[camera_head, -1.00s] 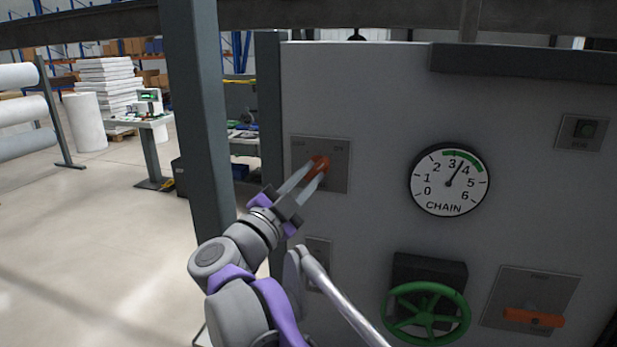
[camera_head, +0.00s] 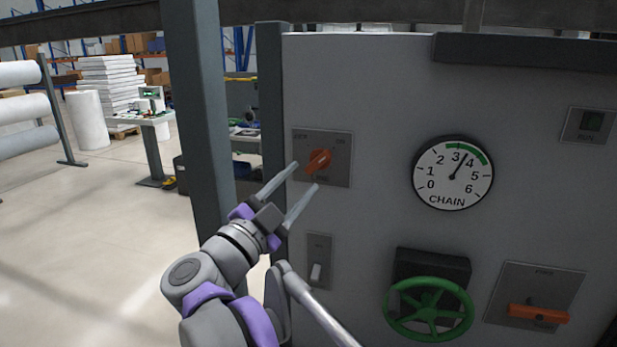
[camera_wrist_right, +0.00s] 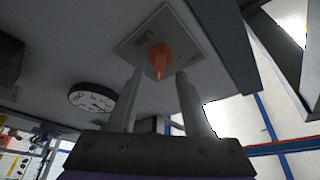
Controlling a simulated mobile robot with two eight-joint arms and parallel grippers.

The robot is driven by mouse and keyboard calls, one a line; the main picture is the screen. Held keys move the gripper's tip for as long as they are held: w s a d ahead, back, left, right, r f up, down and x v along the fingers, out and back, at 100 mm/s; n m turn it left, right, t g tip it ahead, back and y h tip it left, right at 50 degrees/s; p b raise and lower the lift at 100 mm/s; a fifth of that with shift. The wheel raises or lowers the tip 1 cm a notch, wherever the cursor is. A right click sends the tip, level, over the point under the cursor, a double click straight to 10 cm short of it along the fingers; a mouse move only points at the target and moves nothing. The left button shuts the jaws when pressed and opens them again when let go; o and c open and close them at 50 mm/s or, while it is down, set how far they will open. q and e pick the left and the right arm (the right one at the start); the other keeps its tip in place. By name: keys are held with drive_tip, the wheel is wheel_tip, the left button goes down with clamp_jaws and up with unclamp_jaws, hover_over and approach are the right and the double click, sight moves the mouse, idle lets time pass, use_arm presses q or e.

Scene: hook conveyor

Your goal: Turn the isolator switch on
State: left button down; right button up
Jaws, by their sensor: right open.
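The isolator switch is an orange rotary knob (camera_head: 319,161) on a grey plate (camera_head: 340,178) marked OFF at left and ON at right, at the panel's upper left. The knob is tilted, with its upper end toward the ON mark. My right gripper (camera_head: 305,176) is open and empty, its fingertips just short of the knob, below and left of it in the head view. In the right wrist view the knob (camera_wrist_right: 159,60) shows beyond and between the two open fingers (camera_wrist_right: 157,76), apart from them. My left gripper is not in view.
A grey post (camera_head: 201,130) stands left of the panel, close to my right arm.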

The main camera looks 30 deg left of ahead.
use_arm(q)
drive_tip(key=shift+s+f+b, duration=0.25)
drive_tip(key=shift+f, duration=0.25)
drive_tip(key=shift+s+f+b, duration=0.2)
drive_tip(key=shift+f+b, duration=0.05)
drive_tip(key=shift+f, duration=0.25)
use_arm(e)
drive_tip(key=v, duration=0.6)
drive_tip(key=shift+s, duration=0.3)
drive_tip(key=shift+f, duration=0.1)
